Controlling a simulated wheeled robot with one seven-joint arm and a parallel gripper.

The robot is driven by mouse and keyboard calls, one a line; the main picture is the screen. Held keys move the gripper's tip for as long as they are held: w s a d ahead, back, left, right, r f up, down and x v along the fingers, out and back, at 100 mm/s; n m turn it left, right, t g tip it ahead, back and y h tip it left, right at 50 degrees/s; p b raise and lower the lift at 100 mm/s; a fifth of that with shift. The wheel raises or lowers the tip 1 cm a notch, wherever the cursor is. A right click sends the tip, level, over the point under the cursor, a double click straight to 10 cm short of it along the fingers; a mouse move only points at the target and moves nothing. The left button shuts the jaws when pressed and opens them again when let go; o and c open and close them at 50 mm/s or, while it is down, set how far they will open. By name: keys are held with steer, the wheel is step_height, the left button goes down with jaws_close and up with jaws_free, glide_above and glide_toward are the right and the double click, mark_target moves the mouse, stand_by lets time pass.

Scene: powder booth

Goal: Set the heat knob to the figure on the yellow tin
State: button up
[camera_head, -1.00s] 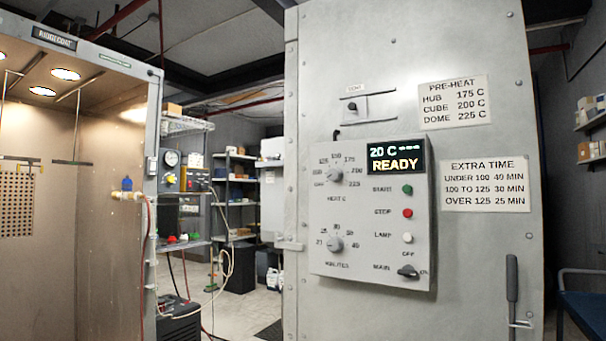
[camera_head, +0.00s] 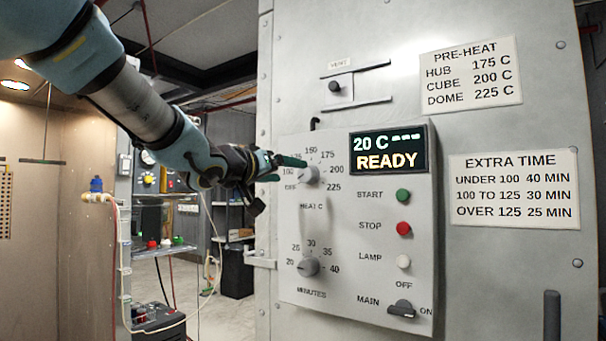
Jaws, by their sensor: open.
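The heat knob (camera_head: 309,174) is a grey dial labelled HEAT C at the upper left of the oven's control panel (camera_head: 340,290). Its scale runs from OFF past 150, 175 and 200 to 225; its exact setting is too small to read. My gripper (camera_head: 296,168) reaches in from the upper left, its green-tipped fingers close to the knob's left side. The fingers are open; whether they touch the knob I cannot tell. The arm hides part of the scale's left side. No yellow tin is in view.
The display (camera_head: 388,152) reads 20 C and READY. The minutes knob (camera_head: 309,266) sits below. The START (camera_head: 403,195), STOP (camera_head: 403,228) and LAMP (camera_head: 403,261) buttons and MAIN switch (camera_head: 401,309) are at right. A pre-heat sign (camera_head: 471,78) and extra time sign (camera_head: 514,188) are on the door.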

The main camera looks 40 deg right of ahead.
mark_target(304, 174)
steer(key=p+x, duration=0.1)
steer(key=x, duration=0.7)
steer(key=shift+w+d+f, duration=0.1)
steer(key=shift+w, duration=0.05)
jaws_close()
stand_by(0.4)
